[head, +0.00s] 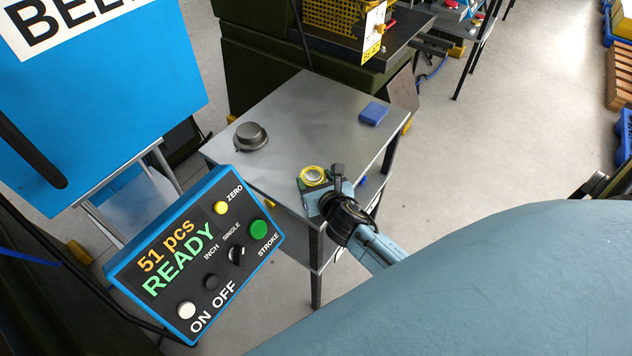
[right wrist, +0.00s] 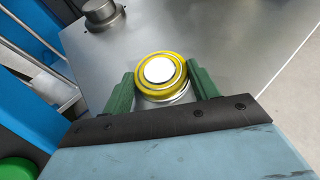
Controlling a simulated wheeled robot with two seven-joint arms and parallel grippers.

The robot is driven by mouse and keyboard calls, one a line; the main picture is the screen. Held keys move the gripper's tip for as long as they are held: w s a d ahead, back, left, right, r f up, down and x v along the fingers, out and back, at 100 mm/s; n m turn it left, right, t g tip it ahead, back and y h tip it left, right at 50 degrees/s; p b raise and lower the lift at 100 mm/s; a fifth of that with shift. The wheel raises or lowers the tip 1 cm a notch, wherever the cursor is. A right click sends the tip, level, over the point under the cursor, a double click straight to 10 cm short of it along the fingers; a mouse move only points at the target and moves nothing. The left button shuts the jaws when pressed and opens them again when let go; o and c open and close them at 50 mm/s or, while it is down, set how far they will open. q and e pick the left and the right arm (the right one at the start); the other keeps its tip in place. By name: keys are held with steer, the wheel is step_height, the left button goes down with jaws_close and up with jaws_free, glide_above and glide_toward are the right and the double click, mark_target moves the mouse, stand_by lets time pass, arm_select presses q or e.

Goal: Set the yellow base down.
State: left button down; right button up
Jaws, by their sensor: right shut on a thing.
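The yellow base (head: 313,175) is a small round piece with a yellow rim and a pale centre, at the near edge of the grey metal table (head: 290,120). My right gripper (head: 322,187) is shut on it. In the right wrist view the yellow base (right wrist: 160,74) sits between the two green fingers of the gripper (right wrist: 160,90), with a silvery rim under its near side. I cannot tell whether it touches the table top. My left gripper does not show.
A dark grey round die (head: 251,136) stands at the table's left side; it also shows in the right wrist view (right wrist: 101,13). A blue block (head: 374,113) lies at the right. The table's middle is clear. A blue control panel (head: 195,255) stands at the near left.

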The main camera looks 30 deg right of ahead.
steer(key=shift+r, duration=0.15)
steer(key=o, duration=0.5)
steer(key=shift+f, duration=0.25)
steer(key=o, duration=0.4)
steer(key=shift+o, duration=0.2)
steer(key=shift+r, duration=0.25)
steer(key=shift+s+r, duration=0.1)
steer(key=shift+s, duration=0.25)
steer(key=p+v, duration=0.2)
steer(key=v, duration=0.9)
steer(key=shift+s, duration=0.1)
